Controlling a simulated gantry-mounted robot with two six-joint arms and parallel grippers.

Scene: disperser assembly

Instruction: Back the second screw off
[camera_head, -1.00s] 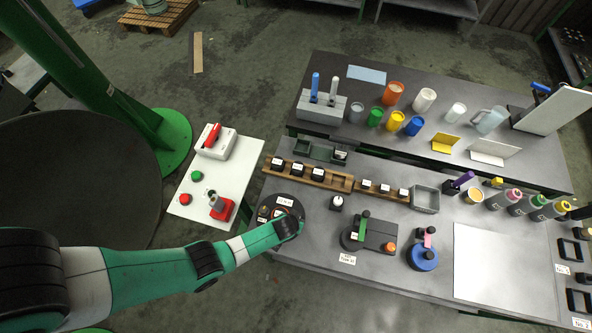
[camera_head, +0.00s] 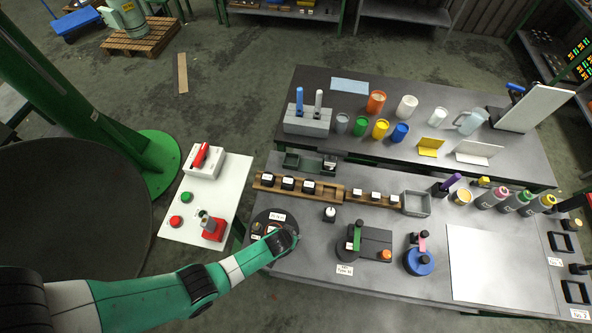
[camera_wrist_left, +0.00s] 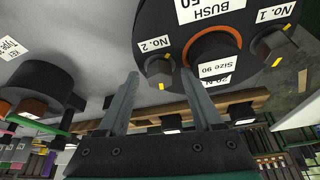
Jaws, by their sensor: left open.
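A round dark disc (camera_head: 262,217) lies at the front left of the near table, partly hidden by my left gripper (camera_head: 287,240). In the left wrist view the disc (camera_wrist_left: 153,20) carries a "BUSH 50" label, an orange-rimmed centre and two dark hex-headed screws with yellow marks. The "No. 2" screw (camera_wrist_left: 158,70) shows between the fingertips of my open left gripper (camera_wrist_left: 160,75). Whether the fingers touch it I cannot tell. The "No. 1" screw (camera_wrist_left: 273,45) is on the disc's other side. My right gripper is not in view.
A wooden rack (camera_head: 268,181) with dark pieces stands behind the disc. A small white-topped piece (camera_head: 329,214) and a grey fixture with a green handle (camera_head: 357,238) are to the right. A white side table (camera_head: 190,233) with red and green buttons is at left.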

